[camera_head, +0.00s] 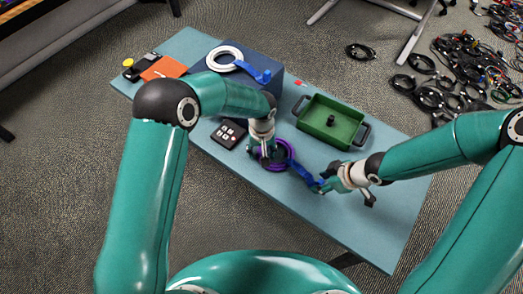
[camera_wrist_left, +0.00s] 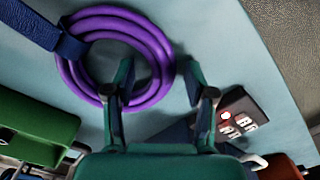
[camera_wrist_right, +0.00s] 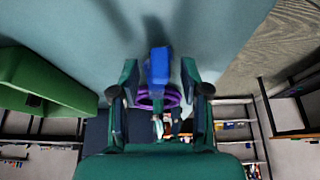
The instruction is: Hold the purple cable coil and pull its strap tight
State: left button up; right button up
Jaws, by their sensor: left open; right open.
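The purple cable coil (camera_head: 289,152) lies on the table near its front edge, with a blue strap (camera_head: 304,174) reaching right from it. My left gripper (camera_head: 263,150) is open at the coil. In the left wrist view one finger is over the ring's inside and the other is outside, with the coil's right side (camera_wrist_left: 160,50) between them. My right gripper (camera_head: 325,182) is open at the strap's free end. In the right wrist view the strap (camera_wrist_right: 158,67) stands between the fingers, with a gap on each side. Contact cannot be told.
A green tray (camera_head: 312,128) stands behind the coil. A blue box (camera_head: 208,82) at the back left carries a white coil (camera_head: 229,52) with a blue strap. A black button pad (camera_head: 229,133) lies left of my left gripper. The table's front right is clear.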

pick_arm(q)
notch_tip(320, 180, up, 12)
dwell(0.5)
pick_arm(e)
jog(key=shift+r, duration=0.1)
